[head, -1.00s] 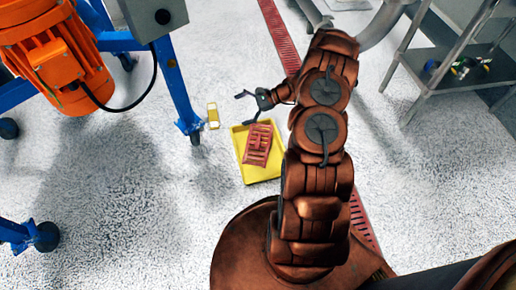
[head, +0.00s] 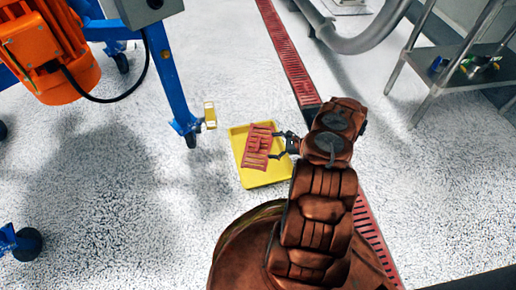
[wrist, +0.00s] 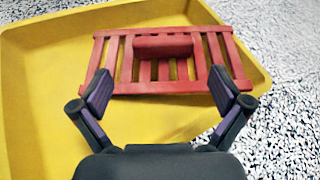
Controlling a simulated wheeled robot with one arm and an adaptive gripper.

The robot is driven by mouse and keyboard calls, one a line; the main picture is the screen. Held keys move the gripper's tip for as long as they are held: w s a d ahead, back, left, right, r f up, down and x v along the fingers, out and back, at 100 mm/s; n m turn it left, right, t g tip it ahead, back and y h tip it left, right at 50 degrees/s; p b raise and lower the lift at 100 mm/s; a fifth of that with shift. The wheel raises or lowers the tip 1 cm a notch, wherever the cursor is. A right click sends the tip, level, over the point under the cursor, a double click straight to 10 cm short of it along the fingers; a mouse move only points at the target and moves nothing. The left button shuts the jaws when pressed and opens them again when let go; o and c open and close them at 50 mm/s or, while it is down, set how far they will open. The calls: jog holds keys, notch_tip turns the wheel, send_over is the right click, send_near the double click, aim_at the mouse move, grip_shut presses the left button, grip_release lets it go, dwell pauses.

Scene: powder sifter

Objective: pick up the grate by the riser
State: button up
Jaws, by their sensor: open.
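The red slatted grate (head: 257,145) lies in a shallow yellow tray (head: 264,179) on the floor. The wrist view shows the grate (wrist: 128,87) with its raised red block, the riser (wrist: 162,45), across its upper middle. My gripper (head: 284,144) is at the right side of the tray, close to the grate. In the wrist view my gripper (wrist: 163,88) is open and empty. Its two dark fingers appear at the left and right of the grate's near edge, with the riser beyond and between them. I cannot tell whether the fingers touch the grate.
A blue frame leg (head: 172,85) with a caster stands left of the tray, with a small yellow block (head: 210,115) beside it. An orange motor (head: 48,45) hangs at upper left. A red floor drain strip (head: 285,50) runs behind. A metal shelf (head: 465,65) stands at right.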

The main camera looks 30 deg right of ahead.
aim_at(260, 144)
jog(key=shift+b+x, duration=0.85)
jog(key=shift+x, duration=0.75)
jog(key=shift+r+b+x, duration=0.1)
jog(key=shift+b+x, duration=0.45)
jog(key=shift+x, duration=0.45)
jog(key=shift+r+b+x, duration=0.15)
jog(key=shift+b+x, duration=0.4)
jog(key=shift+x, duration=0.45)
jog(key=shift+w, duration=0.15)
jog(key=c, duration=1.3)
